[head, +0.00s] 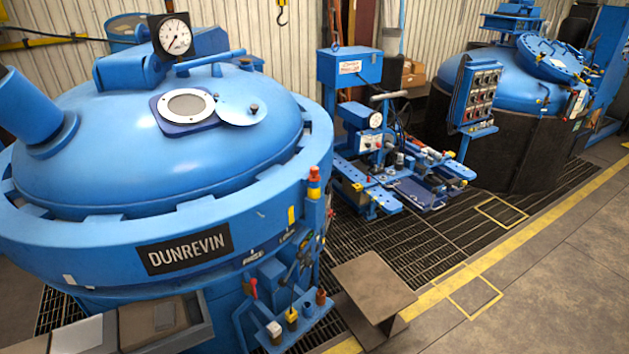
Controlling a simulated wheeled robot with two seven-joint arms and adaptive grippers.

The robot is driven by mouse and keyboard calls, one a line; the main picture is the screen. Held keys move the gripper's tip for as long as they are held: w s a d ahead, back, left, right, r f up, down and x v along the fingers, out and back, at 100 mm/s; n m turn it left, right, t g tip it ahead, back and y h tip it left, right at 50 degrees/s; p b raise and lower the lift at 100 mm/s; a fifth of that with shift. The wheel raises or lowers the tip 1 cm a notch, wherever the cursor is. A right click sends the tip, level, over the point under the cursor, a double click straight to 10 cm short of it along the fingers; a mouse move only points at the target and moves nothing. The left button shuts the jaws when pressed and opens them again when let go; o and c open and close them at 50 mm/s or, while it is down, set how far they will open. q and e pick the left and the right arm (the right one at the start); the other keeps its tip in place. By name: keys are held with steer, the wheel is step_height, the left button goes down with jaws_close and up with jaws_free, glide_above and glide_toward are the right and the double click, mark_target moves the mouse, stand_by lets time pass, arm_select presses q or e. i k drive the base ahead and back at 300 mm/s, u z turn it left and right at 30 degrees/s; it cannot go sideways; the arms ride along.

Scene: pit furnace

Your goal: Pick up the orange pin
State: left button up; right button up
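A small orange-brown upright piece (320,297), which may be the orange pin, sits at the right end of a small blue shelf (296,326) low on the front of the large furnace. A yellow-and-dark piece (291,315) and a white-and-yellow piece (274,331) stand left of it on the shelf. An orange-and-yellow cylinder (314,182) is fixed higher up on the furnace rim. The pieces are small, so I cannot tell for certain which is the pin. Neither of my grippers is in view.
The large blue furnace (160,160) marked DUNREVIN fills the left. A brown step-like block (373,285) stands right of the shelf. Blue machinery (375,140) and a second furnace (510,85) stand behind. The grey floor (550,270) at right is clear.

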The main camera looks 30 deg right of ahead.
mark_target(313, 176)
steer(key=k, duration=1.1)
steer(key=z, duration=1.3)
steer(key=i, duration=1.95)
steer(key=u, duration=0.95)
steer(key=i, duration=0.75)
steer(key=u, duration=0.75)
